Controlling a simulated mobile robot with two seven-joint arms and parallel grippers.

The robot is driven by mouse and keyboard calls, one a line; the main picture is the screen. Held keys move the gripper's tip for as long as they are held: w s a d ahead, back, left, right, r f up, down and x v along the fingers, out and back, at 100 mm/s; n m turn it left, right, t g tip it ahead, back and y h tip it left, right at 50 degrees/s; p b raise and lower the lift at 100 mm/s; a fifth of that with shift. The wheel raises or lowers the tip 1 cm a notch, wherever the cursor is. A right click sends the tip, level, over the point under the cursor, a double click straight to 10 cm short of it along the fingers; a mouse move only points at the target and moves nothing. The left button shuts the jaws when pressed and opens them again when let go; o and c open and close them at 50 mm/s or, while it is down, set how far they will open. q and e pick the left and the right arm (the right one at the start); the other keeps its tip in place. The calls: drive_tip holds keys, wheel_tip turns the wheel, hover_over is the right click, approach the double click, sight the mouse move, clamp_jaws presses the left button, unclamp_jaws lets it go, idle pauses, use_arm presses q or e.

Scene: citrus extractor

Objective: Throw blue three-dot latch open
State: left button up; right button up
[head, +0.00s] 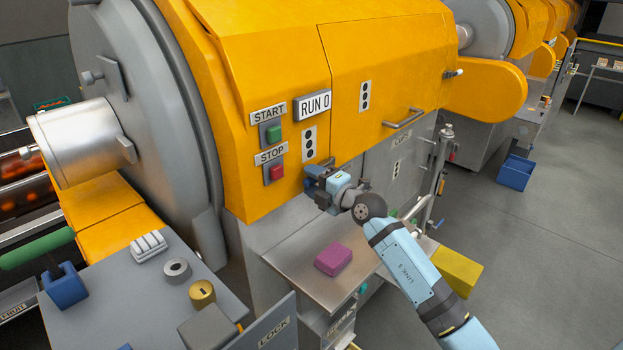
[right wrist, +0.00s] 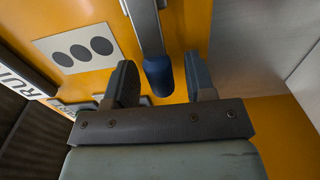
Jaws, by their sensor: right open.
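The blue latch (right wrist: 158,76) shows in the right wrist view as a grey metal lever with a rounded blue grip at its end. A white plate with three dark dots (right wrist: 77,53) is beside it on the orange panel. My right gripper (right wrist: 160,82) is open, with one finger on each side of the blue grip; I cannot tell whether either finger touches it. In the head view my right gripper (head: 316,180) is at the orange housing's lower edge, below a three-dot plate (head: 309,144), and largely hides the latch. My left gripper is not in view.
The START button (head: 274,133), STOP button (head: 276,172) and RUN sign (head: 314,104) are left of and above the gripper. A door handle (head: 404,118) projects to the right. A magenta block (head: 333,259) lies on the metal shelf (head: 290,262) below.

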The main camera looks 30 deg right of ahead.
drive_tip(key=shift+w+a, duration=0.1)
drive_tip(key=shift+w, duration=0.2)
clamp_jaws()
